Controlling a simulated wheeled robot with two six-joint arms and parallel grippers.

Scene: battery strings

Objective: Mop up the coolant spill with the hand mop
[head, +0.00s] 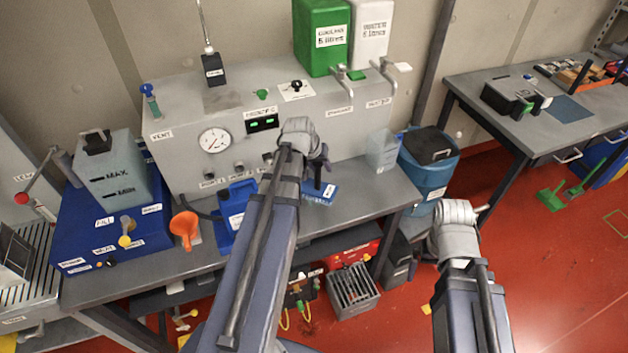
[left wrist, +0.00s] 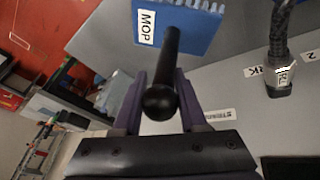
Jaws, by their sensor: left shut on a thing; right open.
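The hand mop is a blue block (left wrist: 185,22) with a MOP label and a black handle ending in a round knob. In the left wrist view the handle sits between the fingers of my left gripper (left wrist: 158,103), which is shut on it. In the head view the blue mop head (head: 322,192) shows just right of my left gripper (head: 316,168), over the bench; whether it touches the bench I cannot tell. My right gripper (head: 482,209) is open beyond the bench's right end, its fingers mostly hidden. I see no coolant spill; my left arm covers part of the bench.
On the grey bench (head: 375,197) stand a gauge panel (head: 340,130), a blue jug (head: 232,212), an orange funnel (head: 184,228), a clear container (head: 381,152) and a blue tank unit (head: 75,225). A blue bin (head: 428,172) stands at the bench's right end.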

